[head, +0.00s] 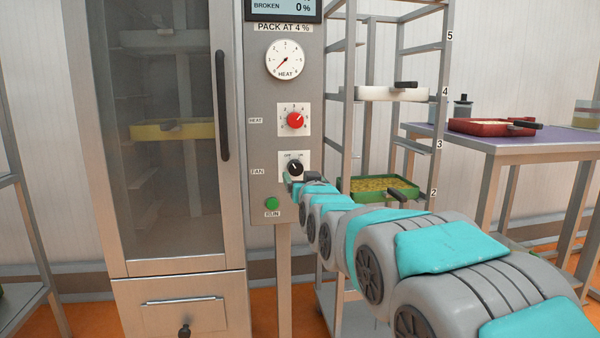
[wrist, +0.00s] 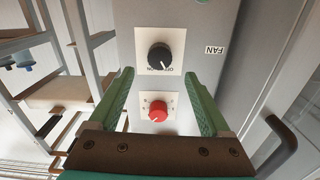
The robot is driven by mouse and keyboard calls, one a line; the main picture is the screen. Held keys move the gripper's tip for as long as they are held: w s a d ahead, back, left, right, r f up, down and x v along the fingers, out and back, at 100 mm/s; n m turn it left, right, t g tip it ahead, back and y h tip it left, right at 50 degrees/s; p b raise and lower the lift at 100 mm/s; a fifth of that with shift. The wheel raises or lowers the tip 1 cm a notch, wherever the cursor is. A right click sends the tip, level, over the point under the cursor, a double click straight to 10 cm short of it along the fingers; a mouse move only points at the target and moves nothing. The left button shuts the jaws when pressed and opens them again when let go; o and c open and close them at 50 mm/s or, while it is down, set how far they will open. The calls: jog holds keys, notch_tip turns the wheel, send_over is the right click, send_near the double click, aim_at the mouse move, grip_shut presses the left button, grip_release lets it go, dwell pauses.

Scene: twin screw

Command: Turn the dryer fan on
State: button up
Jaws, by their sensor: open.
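The black fan knob (head: 295,168) sits on a white plate marked OFF and ON, low on the grey control panel (head: 262,217). Its white mark seems to lean toward the OFF side. The knob (wrist: 160,57) also shows in the wrist view, just beyond the fingertips. My gripper (head: 302,181) is at the panel just below and right of the fan knob. In the wrist view my gripper (wrist: 160,75) has its green fingers spread wide and empty, with the knob apart from both.
The red heat knob (head: 295,120) is above the fan knob, and a green RUN button (head: 272,203) below it. The dryer door handle (head: 222,105) stands out at the left. A tray rack (head: 438,110) stands close on the right, with a green tray (head: 400,188) near my arm.

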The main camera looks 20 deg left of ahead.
aim_at(296, 169)
jog(key=x, duration=0.5)
jog(key=shift+w+f, duration=0.1)
jog(key=shift+w, duration=0.05)
jog(key=shift+w+a, duration=0.3)
jog(key=shift+w, duration=0.2)
jog(key=shift+c, duration=0.3)
grip_shut()
